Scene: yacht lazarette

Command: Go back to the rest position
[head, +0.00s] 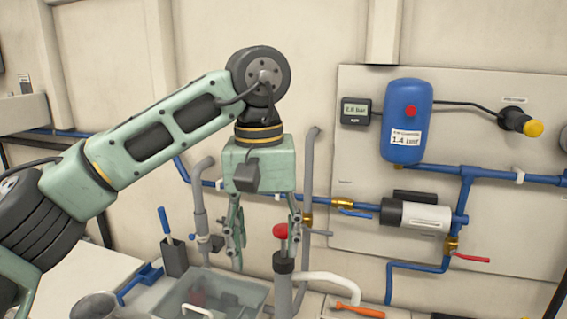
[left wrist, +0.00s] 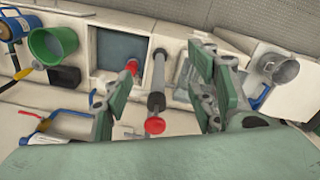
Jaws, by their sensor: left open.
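My left gripper (head: 266,243) hangs pointing down from the green arm in the middle of the head view. Its two fingers are spread and nothing is held between them. A red knob (head: 281,231) on a dark collar and grey upright pipe stands close by the right-hand finger. In the left wrist view the red knob (left wrist: 155,125) shows between the spread fingers of the left gripper (left wrist: 157,108); I cannot tell whether they touch it. My right gripper is in neither view.
A blue tank (head: 406,120), gauge (head: 356,112) and blue pipes (head: 390,280) are mounted on the wall panel at right. A grey translucent bin (head: 255,292) stands below the gripper. An orange-handled tool (head: 359,311) lies right of it. A green cup (left wrist: 53,42) shows in the wrist view.

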